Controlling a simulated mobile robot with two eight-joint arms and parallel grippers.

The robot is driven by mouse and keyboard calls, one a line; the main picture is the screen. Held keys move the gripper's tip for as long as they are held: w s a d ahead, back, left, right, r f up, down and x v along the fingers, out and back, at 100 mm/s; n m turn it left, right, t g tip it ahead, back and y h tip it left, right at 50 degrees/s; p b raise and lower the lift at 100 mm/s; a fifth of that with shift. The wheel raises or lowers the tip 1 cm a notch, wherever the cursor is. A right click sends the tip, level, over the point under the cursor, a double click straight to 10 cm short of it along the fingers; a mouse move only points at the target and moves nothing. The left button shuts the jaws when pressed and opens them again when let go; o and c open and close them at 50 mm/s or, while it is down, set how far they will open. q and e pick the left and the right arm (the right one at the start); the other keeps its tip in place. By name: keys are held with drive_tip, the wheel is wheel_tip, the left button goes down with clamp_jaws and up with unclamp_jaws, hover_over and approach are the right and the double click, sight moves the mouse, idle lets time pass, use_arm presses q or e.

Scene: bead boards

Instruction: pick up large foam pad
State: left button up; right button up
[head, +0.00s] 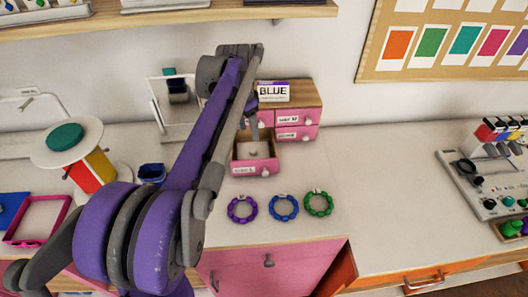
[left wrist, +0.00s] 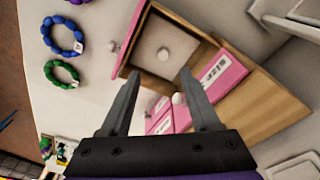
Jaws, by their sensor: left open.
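In the head view the open drawer (head: 255,168) sticks out from a small wooden cabinet (head: 305,90). My left gripper (left wrist: 161,74) is open, its two fingers apart and empty, pointing toward the drawer from above. In the head view my left gripper (head: 254,135) hangs over the drawer, partly hidden by my arm. My right gripper is not in view.
Purple (head: 242,209), blue (head: 284,207) and green (head: 318,203) bead rings lie in front of the drawer. A sign reading BLUE (head: 273,92) stands on the cabinet. A mirror (head: 176,108) stands left of it.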

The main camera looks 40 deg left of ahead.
sight(253, 150)
use_arm(q)
wheel_tip(253, 150, down, 4)
drive_tip(key=f, duration=0.2)
drive_tip(key=w+f, duration=0.1)
drive_tip(key=f, duration=0.2)
drive_tip(key=shift+w+a+f, duration=0.1)
drive_tip(key=shift+w+f, duration=0.2)
drive_tip(key=shift+w, duration=0.05)
clamp_jaws()
